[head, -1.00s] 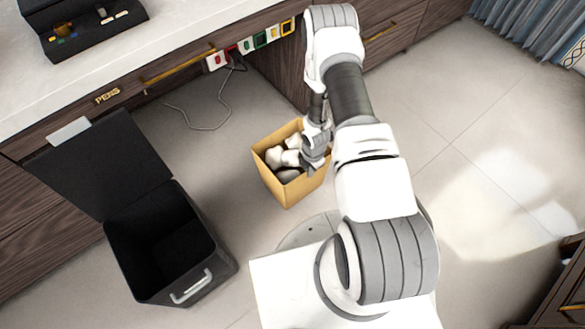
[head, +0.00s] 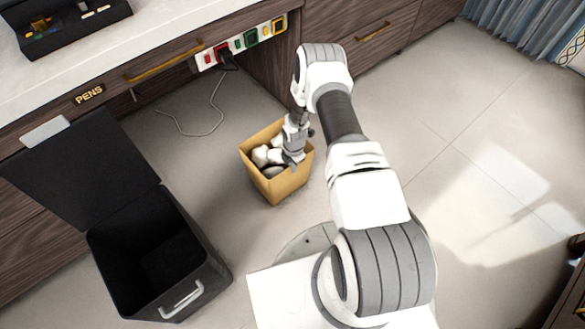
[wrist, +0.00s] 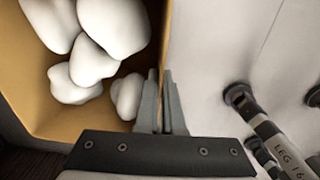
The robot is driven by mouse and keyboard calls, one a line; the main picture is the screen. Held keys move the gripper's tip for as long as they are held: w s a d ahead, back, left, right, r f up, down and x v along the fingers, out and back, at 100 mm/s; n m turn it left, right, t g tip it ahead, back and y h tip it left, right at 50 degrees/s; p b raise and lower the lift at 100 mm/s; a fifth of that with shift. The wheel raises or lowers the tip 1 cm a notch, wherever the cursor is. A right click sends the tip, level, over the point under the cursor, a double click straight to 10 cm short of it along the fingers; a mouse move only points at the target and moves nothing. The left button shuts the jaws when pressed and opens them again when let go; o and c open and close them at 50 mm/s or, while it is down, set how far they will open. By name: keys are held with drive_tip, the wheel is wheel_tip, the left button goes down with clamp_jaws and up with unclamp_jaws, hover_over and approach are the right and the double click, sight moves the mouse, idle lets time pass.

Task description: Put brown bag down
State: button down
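The brown bag (head: 281,186) is an open-topped, tan, box-like container with several white rounded lumps (head: 262,156) inside. It stands upright over the floor in front of the desk. I cannot tell whether its base touches the floor. My gripper (head: 294,163) is at the bag's right rim in the head view. In the wrist view, the two fingers of my gripper (wrist: 162,80) are close together on either side of the bag's wall (wrist: 166,25), pinching its rim. The white lumps (wrist: 112,28) lie left of the fingers. The bag's underside is hidden.
An open black bin (head: 205,275) with a raised lid stands left of the bag. The desk (head: 185,50) is behind, with a power strip (head: 240,44) and a loose cable (head: 212,105). The tiled floor (head: 460,170) is clear to the right. Striped rods (wrist: 275,140) show in the wrist view.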

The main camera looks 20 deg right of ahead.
drive_tip(key=shift+w, duration=0.15)
drive_tip(key=shift+f, duration=0.1)
drive_tip(key=c, duration=1)
unclamp_jaws()
drive_tip(key=shift+c, duration=0.2)
